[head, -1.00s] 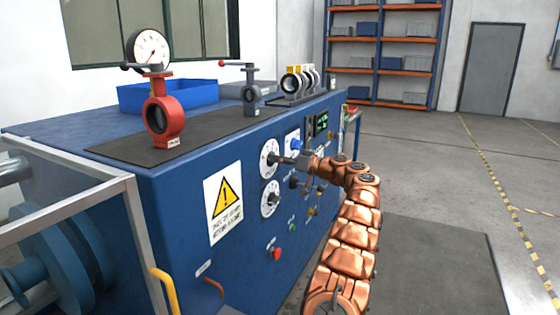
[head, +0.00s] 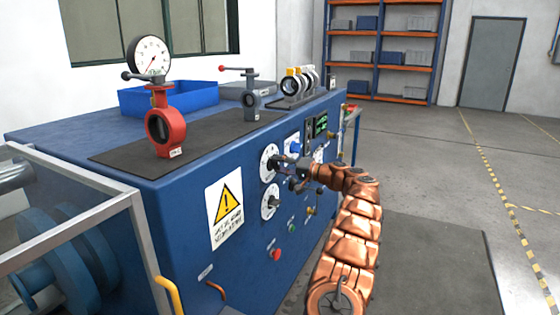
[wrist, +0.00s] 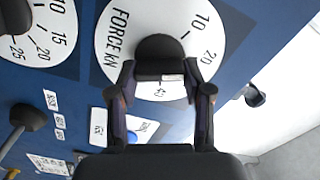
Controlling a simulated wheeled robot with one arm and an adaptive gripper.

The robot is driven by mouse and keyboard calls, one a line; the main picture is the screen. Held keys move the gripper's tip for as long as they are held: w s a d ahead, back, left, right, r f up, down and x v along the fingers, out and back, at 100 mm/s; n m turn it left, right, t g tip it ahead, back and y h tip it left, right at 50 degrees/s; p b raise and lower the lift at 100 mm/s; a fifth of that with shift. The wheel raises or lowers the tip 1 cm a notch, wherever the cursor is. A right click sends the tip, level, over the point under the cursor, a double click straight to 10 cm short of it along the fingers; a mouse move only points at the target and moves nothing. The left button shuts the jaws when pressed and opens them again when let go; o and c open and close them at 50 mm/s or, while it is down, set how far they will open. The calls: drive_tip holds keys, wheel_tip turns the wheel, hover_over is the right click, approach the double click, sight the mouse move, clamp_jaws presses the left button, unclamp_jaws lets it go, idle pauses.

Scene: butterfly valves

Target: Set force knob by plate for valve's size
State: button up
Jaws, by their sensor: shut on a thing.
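The force knob (wrist: 160,48) is dark and sits on a white round dial (wrist: 118,45) lettered FORCE kN. The figures 10, 20 and an inverted 40 show around it; a small pale mark on the knob's lower edge lies near the 40. My gripper (wrist: 160,72) is shut on the knob, one finger on each side. In the head view my gripper (head: 294,166) is at the upper dial (head: 268,153) on the blue bench front. A red butterfly valve (head: 165,128) stands on the bench with a small pale plate (head: 176,153) at its foot; its text is too small to read.
A second dial (head: 269,211) sits below the force dial. A grey valve (head: 251,103), a blue bin (head: 180,97) and a row of rings (head: 292,86) are on the bench top. A lit display (head: 321,124) is farther along the front. Open floor lies at right.

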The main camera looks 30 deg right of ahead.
drive_tip(key=shift+f+m+p, duration=0.15)
drive_tip(key=shift+m+p, duration=1.15)
drive_tip(key=shift+m, duration=1)
drive_tip(key=shift+f+m+p, duration=0.1)
drive_tip(key=shift+m+p, duration=1.2)
drive_tip(key=shift+m, duration=1)
drive_tip(key=o, duration=1.2)
drive_tip(key=shift+c, duration=0.2)
drive_tip(key=shift+s+d, duration=0.1)
drive_tip(key=v, duration=1.1)
drive_tip(key=shift+s+d, duration=0.25)
drive_tip(key=shift+s, duration=0.1)
